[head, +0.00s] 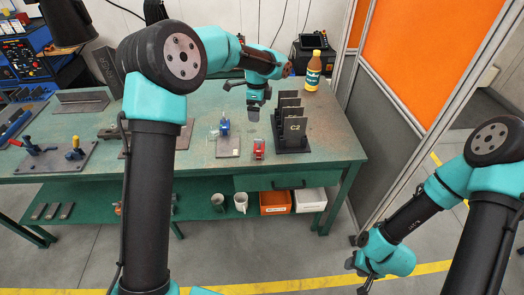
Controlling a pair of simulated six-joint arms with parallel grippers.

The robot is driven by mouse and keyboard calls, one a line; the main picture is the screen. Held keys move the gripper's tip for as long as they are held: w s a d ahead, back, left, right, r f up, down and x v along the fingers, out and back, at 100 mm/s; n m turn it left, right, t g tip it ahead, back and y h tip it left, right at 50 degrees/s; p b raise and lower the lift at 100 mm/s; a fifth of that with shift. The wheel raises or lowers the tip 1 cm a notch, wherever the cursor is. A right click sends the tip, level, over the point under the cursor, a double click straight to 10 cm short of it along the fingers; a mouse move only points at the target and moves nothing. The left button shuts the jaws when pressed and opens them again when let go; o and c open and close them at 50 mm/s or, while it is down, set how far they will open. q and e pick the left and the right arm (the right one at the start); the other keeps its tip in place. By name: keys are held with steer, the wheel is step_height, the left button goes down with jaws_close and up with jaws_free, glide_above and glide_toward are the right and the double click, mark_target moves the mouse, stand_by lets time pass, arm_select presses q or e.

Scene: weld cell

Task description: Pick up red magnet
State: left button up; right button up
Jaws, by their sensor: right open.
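The red magnet (259,149) stands on the green workbench (190,170) near its front edge, left of the dark rack. My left gripper (253,113) points down above and behind the red magnet, apart from it. Its fingers are small and seen edge-on, so I cannot tell whether they are open. My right gripper (365,281) is open and low at the lower right, over the floor and far from the bench. I see nothing in it.
A dark rack of upright plates marked C2 (295,128) stands close right of the magnet. A blue clamp-like piece (224,127) sits on a metal plate (228,147) to the left.

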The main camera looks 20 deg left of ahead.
mark_target(259, 143)
arm_select(q)
step_height(259, 143, down, 12)
steer(key=shift+f, duration=0.15)
stand_by(0.6)
steer(key=shift+d+f, duration=0.15)
steer(key=shift+f, duration=1.15)
steer(key=shift+d+f, duration=0.1)
steer(key=shift+f, duration=1.2)
steer(key=shift+s, duration=0.1)
steer(key=c, duration=1.5)
